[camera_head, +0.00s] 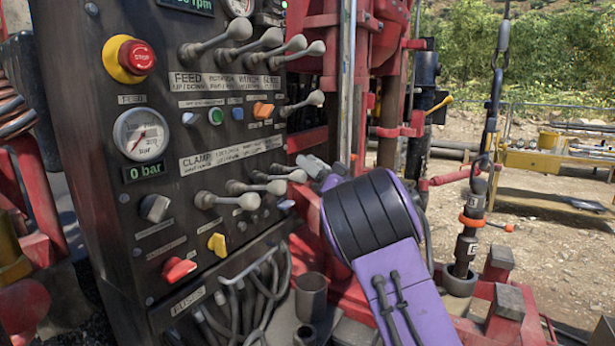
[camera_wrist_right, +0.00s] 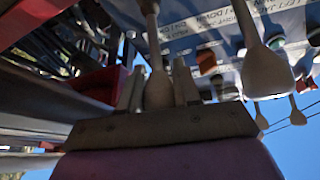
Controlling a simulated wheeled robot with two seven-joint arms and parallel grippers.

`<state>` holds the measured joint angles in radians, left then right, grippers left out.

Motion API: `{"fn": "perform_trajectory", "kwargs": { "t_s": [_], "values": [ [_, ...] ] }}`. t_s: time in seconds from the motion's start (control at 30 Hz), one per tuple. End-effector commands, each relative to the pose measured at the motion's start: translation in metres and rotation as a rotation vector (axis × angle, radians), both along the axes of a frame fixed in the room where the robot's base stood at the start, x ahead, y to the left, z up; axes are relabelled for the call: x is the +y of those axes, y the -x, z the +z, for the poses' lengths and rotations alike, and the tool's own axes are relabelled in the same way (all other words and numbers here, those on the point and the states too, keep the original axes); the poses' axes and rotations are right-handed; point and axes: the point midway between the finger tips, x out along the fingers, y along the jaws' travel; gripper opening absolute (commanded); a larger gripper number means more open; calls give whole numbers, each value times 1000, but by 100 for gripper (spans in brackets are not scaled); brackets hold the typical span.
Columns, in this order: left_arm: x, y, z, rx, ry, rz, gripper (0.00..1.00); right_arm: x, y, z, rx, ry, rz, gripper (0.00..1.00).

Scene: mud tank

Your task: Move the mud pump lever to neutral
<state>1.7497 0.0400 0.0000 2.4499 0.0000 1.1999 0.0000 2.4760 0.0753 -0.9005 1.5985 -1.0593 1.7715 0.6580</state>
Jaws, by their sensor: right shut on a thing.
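A dark control panel (camera_head: 150,215) carries levers with pale round knobs in two rows. My right gripper (camera_head: 314,164), on a purple and black arm, is at the right end of the lower row. In the right wrist view its two fingers (camera_wrist_right: 160,92) stand on either side of a pale lever knob (camera_wrist_right: 158,90) and are shut on it. In the head view this seems to be the rightmost lower lever (camera_head: 298,176), partly at the fingers. I cannot read which label belongs to it. My left gripper is not in view.
Neighbouring lower levers (camera_head: 250,201) lie close on the left; another knob (camera_wrist_right: 267,72) is near in the wrist view. Upper levers (camera_head: 316,48) are above. A red emergency stop (camera_head: 137,57) is upper left. Hoses (camera_head: 240,305) hang below. A chain (camera_head: 493,110) hangs right.

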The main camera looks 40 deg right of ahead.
Motion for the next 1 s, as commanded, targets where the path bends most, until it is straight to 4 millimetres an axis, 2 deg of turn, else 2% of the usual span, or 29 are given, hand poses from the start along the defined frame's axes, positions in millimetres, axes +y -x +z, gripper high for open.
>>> {"fn": "perform_trajectory", "kwargs": {
  "t_s": [0.03,0.37,0.4,0.43,0.47,0.77,0.87,1.0],
  "values": [
    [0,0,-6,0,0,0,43,0,0,-5,-7,-2,-1,0],
    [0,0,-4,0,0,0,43,0,0,-3,-11,-4,-2,0],
    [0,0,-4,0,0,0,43,0,0,-3,-11,-4,-2,42],
    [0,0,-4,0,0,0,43,0,0,-3,-11,-4,-2,52],
    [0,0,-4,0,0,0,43,0,0,-3,-11,-4,-2,57],
    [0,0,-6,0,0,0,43,-1,2,-4,-13,-4,-1,57],
    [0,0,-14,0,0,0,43,-3,13,-12,-12,-5,-3,57],
    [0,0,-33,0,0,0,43,-7,43,-29,-13,-6,-4,57]
  ]
}}
